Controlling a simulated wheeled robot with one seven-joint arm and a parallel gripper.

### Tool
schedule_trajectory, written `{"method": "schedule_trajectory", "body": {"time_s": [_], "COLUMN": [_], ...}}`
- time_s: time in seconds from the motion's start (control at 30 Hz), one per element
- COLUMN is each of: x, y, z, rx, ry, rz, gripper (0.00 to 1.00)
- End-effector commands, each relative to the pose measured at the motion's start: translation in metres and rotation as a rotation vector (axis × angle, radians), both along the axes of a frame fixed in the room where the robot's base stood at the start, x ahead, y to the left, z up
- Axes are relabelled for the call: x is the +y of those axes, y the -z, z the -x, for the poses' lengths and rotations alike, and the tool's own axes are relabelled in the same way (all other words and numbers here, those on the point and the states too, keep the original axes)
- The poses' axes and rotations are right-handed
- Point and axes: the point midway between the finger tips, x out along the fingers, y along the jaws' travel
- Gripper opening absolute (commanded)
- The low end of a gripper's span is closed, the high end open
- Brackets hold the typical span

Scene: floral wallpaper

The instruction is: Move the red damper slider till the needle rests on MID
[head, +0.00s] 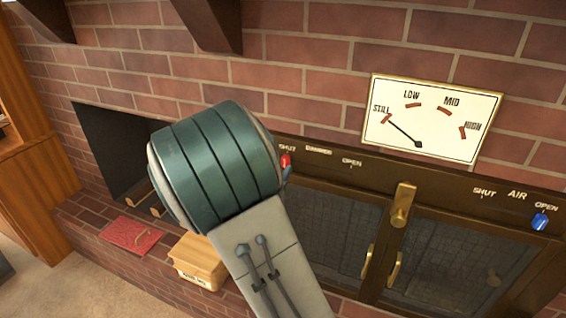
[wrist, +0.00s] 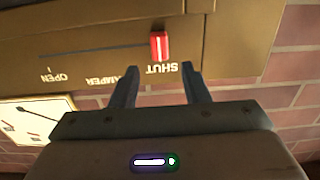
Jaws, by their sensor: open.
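The red damper slider (head: 286,160) sits at the SHUT end of its slot, partly hidden behind my arm in the head view. In the wrist view the red slider (wrist: 159,45) stands just beyond my gripper (wrist: 160,70), roughly between the two fingertips, at the SHUT end of a dark slot that runs toward OPEN. My gripper is open and empty; I cannot tell whether a finger touches the slider. The white gauge (head: 432,118) on the brick wall reads STILL, LOW, MID, HIGH. Its needle (head: 404,132) points at STILL.
A blue air slider (head: 540,219) sits near OPEN at the right of the dark frame. Brass handles (head: 400,207) stand out from the mesh doors. A wooden box (head: 199,261) and a red mat (head: 132,235) lie on the brick hearth at left.

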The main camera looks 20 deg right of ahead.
Motion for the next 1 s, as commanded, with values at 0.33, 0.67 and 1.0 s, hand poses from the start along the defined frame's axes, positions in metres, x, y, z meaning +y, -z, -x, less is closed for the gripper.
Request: {"method": "schedule_trajectory", "body": {"time_s": [0.33, 0.67, 1.0], "x": [-0.031, -0.033, -0.035], "y": [0.000, 0.000, 0.001], "z": [-0.031, -0.033, -0.034], "rx": [0.001, 0.001, 0.000], "ry": [0.000, -0.001, -0.001], "rz": [-0.001, -0.001, 0.000], "gripper": [0.42, 0.42, 0.00]}}
